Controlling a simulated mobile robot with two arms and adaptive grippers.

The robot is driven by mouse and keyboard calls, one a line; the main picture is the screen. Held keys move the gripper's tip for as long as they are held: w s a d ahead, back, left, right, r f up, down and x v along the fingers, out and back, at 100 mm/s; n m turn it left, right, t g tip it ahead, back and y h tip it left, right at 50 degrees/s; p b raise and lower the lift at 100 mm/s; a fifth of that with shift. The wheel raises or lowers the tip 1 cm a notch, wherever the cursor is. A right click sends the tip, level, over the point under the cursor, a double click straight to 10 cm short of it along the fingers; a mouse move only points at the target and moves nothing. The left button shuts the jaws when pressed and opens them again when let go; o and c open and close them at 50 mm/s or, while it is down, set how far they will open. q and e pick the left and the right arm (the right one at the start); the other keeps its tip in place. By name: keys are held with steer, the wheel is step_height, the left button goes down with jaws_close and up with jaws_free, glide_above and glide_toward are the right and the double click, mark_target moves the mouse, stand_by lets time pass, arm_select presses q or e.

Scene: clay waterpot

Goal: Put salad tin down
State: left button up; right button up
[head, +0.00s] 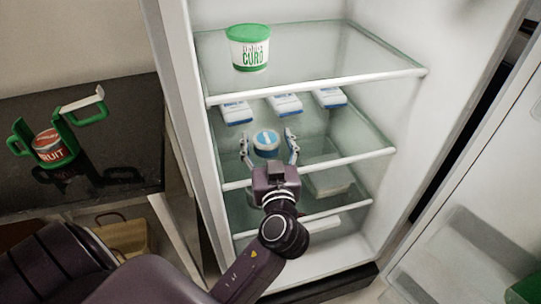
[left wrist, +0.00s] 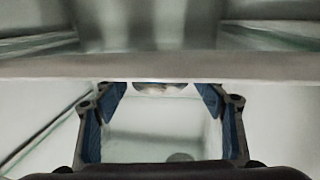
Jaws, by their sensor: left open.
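The salad tin appears to be the small round tin with a blue and white lid (head: 266,139) inside the open fridge, behind the front rail of the middle glass shelf (head: 330,160). It seems to stand upright on that shelf. My left gripper (head: 270,150) is open in front of it, with one finger to each side. In the left wrist view, the fingers of my left gripper (left wrist: 163,105) are spread wide. A slice of the tin (left wrist: 160,88) shows beyond them, mostly hidden by a pale bar. My right gripper is not in view.
A green and white curd tub (head: 249,48) stands on the top shelf. Several blue and white cartons (head: 284,104) stand below it. The fridge door (head: 480,200) is open at right.

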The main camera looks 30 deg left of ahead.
arm_select(q)
steer(key=b+v, duration=0.1)
steer(key=v, duration=1)
